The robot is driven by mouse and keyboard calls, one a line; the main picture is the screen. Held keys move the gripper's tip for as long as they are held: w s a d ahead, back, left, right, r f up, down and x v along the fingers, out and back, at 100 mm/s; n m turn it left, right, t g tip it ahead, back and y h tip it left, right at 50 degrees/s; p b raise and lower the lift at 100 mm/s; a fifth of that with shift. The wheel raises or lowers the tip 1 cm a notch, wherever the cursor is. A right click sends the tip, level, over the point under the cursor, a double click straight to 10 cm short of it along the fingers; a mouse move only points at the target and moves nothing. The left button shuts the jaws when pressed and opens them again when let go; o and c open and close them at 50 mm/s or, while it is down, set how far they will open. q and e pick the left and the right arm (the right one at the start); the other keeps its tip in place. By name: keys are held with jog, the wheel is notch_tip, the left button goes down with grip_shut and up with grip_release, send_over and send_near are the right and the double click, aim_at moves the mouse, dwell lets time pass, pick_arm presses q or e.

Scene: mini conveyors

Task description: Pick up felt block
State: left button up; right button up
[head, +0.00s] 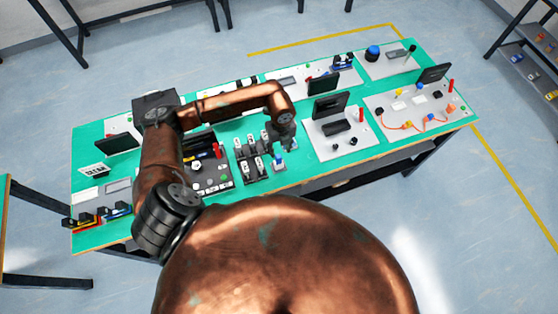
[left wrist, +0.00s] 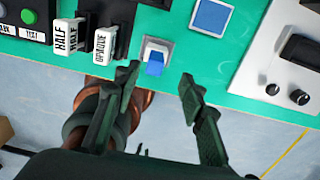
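A small blue block (left wrist: 155,64), which looks like the felt block, sits in a pale square holder (left wrist: 150,46) near the green table's front edge. In the head view the blue block (head: 278,162) shows just below my gripper. My left gripper (left wrist: 160,80) is open and empty, its two dark fingers spread. In the wrist view the block lies between and slightly beyond the fingertips, with no visible contact. In the head view the left gripper (head: 283,147) hangs over the front edge area. My right gripper is not in view.
Black racks with white labelled blocks, "HALF" (left wrist: 66,37) and "OPAQUE" (left wrist: 104,46), stand close on the left. A blue square pad (left wrist: 211,17) lies behind. A white panel with a screen (head: 330,107) and knobs stands on the right.

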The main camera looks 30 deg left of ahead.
aim_at(278, 156)
pick_arm(q)
jog(key=shift+s+f, duration=0.15)
jog(key=shift+f, duration=0.75)
jog(key=f, duration=0.1)
jog(key=f+p, duration=0.1)
jog(key=f, duration=0.2)
jog(key=shift+s+a+f+p, duration=0.15)
jog(key=shift+a+f+p, duration=0.15)
jog(key=shift+f, duration=0.1)
jog(key=shift+c, duration=0.5)
grip_shut()
